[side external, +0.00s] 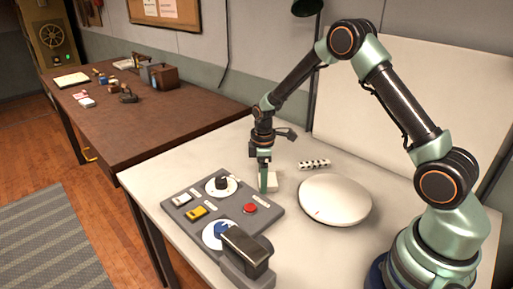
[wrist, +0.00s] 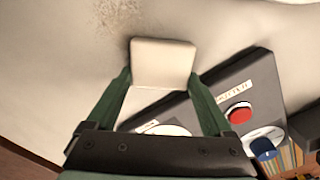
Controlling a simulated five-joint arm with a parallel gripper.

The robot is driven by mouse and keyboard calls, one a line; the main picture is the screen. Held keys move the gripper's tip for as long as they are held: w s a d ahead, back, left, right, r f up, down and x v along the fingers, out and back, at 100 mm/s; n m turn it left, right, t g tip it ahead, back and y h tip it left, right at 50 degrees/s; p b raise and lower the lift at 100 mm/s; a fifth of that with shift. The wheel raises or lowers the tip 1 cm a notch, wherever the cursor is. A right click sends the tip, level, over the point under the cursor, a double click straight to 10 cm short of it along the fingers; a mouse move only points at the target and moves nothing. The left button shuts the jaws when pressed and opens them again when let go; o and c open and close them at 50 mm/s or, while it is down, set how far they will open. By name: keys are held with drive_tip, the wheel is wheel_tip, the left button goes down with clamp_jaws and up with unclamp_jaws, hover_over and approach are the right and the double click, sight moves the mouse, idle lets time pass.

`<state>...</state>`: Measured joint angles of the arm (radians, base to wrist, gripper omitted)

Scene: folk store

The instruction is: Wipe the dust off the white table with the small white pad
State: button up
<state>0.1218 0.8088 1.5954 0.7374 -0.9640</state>
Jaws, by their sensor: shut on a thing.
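The small white pad (wrist: 163,62) is between the two green fingers of my gripper (wrist: 162,85) in the wrist view. My gripper is shut on it. In the side view the pad (side external: 287,182) shows just right of my gripper (side external: 266,180), low over the white table (side external: 315,250). Whether the pad touches the tabletop is hard to tell. A brownish patch of dust (wrist: 118,14) lies on the table just beyond the pad's upper left edge in the wrist view. I cannot make out the dust in the side view.
A grey control panel (side external: 178,216) with a red button (side external: 250,209), knobs and switches stands close beside my gripper. A round white dome-like thing (side external: 336,201) and a black-and-white spotted bar (side external: 314,165) lie to the right. A brown desk (side external: 150,120) stands behind at left.

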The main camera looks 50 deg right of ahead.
sight(284, 171)
drive_tip(key=shift+d, duration=5.1)
drive_tip(key=shift+a, duration=5.3)
drive_tip(key=shift+r, duration=4.05)
drive_tip(key=shift+w, duration=0.1)
